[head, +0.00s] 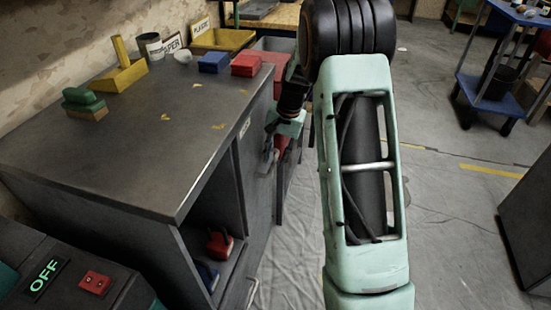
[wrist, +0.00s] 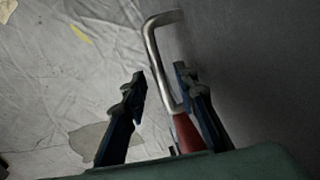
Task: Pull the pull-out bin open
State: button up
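The grey front panel (head: 257,185) of what looks like the pull-out bin is on the right part of the cabinet's front, and it looks closed. It fills the right side of the wrist view (wrist: 270,75). A bent metal bar handle (wrist: 156,55) stands out from it. My gripper (wrist: 160,80) is open, with one finger on each side of the handle; I cannot tell whether either touches it. In the head view my gripper (head: 270,142) is at the panel, small and partly hidden by my arm.
A red item (head: 219,243) sits in the open shelf. Sheeted floor (head: 290,260) beside the cabinet is clear. A blue cart (head: 497,100) stands far right.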

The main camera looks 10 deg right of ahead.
grip_shut()
dwell(0.3)
jog(key=shift+d, duration=0.1)
jog(key=s+d+p, duration=0.1)
jog(key=s+d, duration=0.5)
jog(key=d, duration=0.4)
jog(key=s+d, duration=0.6)
jog(key=d, duration=0.5)
jog(key=s+d+p, duration=0.1)
jog(key=s+d, duration=0.5)
jog(key=d, duration=0.5)
jog(key=shift+s+p, duration=0.3)
jog(key=shift+p, duration=0.05)
grip_release()
jog(key=shift+r, duration=0.15)
